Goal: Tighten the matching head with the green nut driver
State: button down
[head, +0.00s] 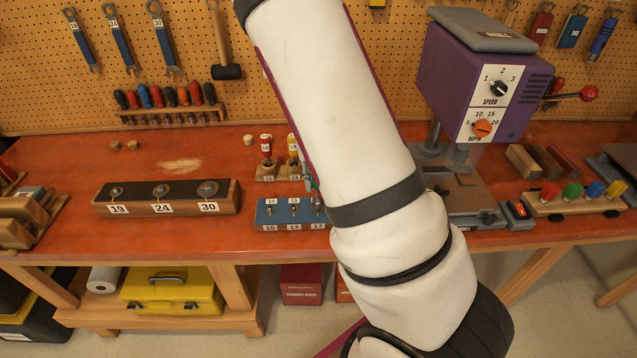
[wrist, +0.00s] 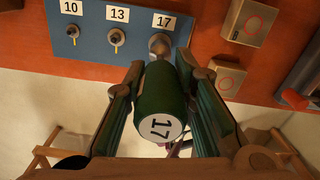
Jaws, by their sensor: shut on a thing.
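My gripper (wrist: 161,72) is shut on the green nut driver (wrist: 160,100), whose handle end carries a white 17 label. The blue plate (wrist: 88,50) has heads labelled 10, 13 and 17 in a row. The driver's metal end (wrist: 160,44) is at the head labelled 17, at the right of the row; whether it is seated over it I cannot tell. Heads 10 (wrist: 72,31) and 13 (wrist: 116,37) are uncovered, each with a yellow mark. In the head view the blue plate (head: 265,218) lies at the bench front, and my arm hides most of the driver.
A wooden rack (head: 265,178) behind the plate holds a red (head: 265,142) and a yellow (head: 292,146) driver. A block (head: 165,206) labelled 19, 24 and 30 stands left. A purple drill press (head: 475,75) stands right. Bench between block and plate is clear.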

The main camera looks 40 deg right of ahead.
jog(key=shift+r+p, duration=1.05)
jog(key=shift+r, duration=2)
jog(key=shift+w, duration=0.1)
jog(key=c, duration=2)
grip_release()
grip_shut()
